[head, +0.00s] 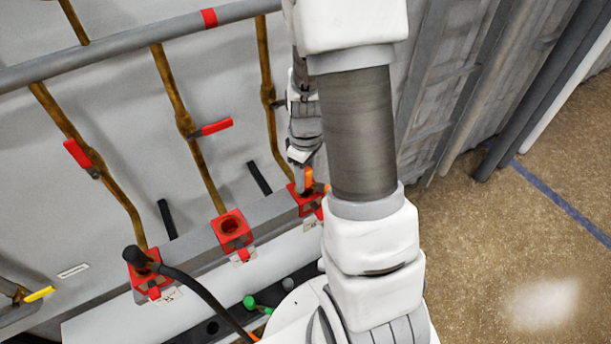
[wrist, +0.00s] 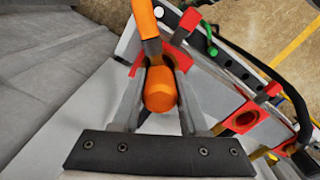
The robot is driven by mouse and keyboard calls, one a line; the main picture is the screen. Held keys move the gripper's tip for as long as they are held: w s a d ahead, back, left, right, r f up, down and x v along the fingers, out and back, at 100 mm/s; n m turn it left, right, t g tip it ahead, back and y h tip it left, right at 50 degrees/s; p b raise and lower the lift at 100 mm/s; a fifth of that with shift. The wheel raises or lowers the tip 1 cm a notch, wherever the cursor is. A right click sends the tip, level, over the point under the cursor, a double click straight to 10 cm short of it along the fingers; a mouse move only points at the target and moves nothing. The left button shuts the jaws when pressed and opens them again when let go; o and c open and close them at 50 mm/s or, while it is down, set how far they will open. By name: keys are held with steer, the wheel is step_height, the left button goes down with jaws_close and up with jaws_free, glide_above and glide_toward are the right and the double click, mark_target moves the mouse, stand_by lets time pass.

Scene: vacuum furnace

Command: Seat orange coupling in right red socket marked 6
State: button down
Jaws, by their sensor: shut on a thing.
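The orange coupling (wrist: 160,90) sits between the two fingers of my gripper (wrist: 161,75), which is shut on it. In the head view the coupling (head: 308,178) is at the right red socket (head: 307,205), partly hidden by my gripper (head: 303,160) and arm. The red rim of this socket (wrist: 178,57) shows just behind the coupling in the wrist view. I cannot tell how deep the coupling is in the socket, and I cannot read the number marking.
The middle red socket (head: 231,226) is empty. A black plug with a hose (head: 138,257) is at the left red socket (head: 147,281). Brown pipes with red handles (head: 215,128) rise behind the sockets. A green knob (head: 250,302) is in front. Open floor lies at the right.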

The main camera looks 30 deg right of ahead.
steer(key=shift+f, duration=0.25)
steer(key=shift+c, duration=1.8)
jaws_free()
steer(key=shift+r, duration=0.1)
step_height(320, 180, up, 17)
steer(key=shift+r+p, duration=0.15)
steer(key=shift+p, duration=0.15)
steer(key=s+a+r+m+t, duration=0.5)
steer(key=s+a+r, duration=0.4)
steer(key=s, duration=0.3)
steer(key=shift+s+a+r+m+t, duration=0.2)
steer(key=shift+a+r+m+t, duration=0.15)
steer(key=shift+a, duration=0.5)
